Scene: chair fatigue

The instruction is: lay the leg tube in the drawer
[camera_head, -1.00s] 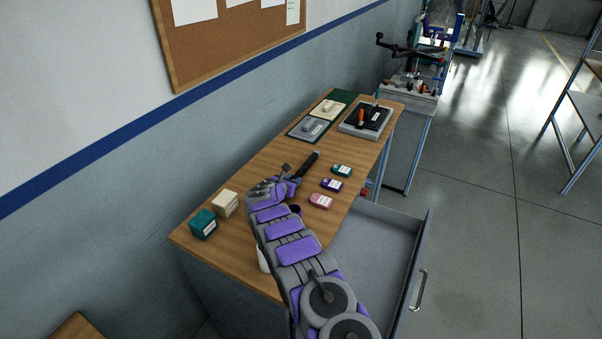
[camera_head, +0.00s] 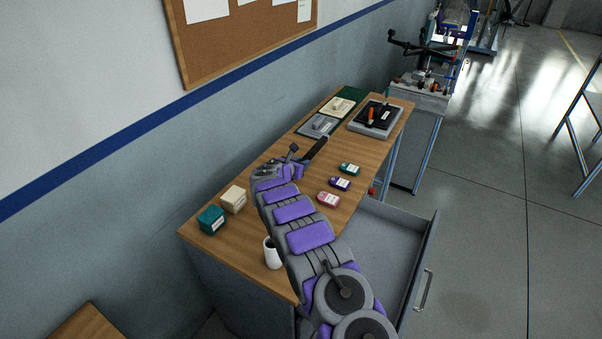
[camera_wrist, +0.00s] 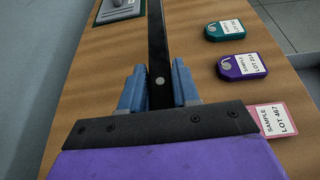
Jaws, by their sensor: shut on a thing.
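The leg tube is a dark, straight bar (camera_head: 316,148) over the wooden tabletop; in the wrist view it runs from my gripper toward the top edge (camera_wrist: 156,35). My gripper (camera_head: 297,164) is shut on it, with the blue jaws (camera_wrist: 158,88) on both sides of the tube. I cannot tell whether the tube touches the table. The drawer (camera_head: 388,242) is grey, pulled open and empty where it shows, at the table's right side. It is below and to the right of my gripper, and my arm hides its left part.
Teal (camera_head: 349,169), purple (camera_head: 340,184) and pink (camera_head: 328,200) sample tags lie between tube and drawer. A white mug (camera_head: 271,254) stands beside my arm. Teal (camera_head: 211,219) and cream (camera_head: 233,199) boxes sit near the wall. A grey tray (camera_head: 375,118) is at the far end.

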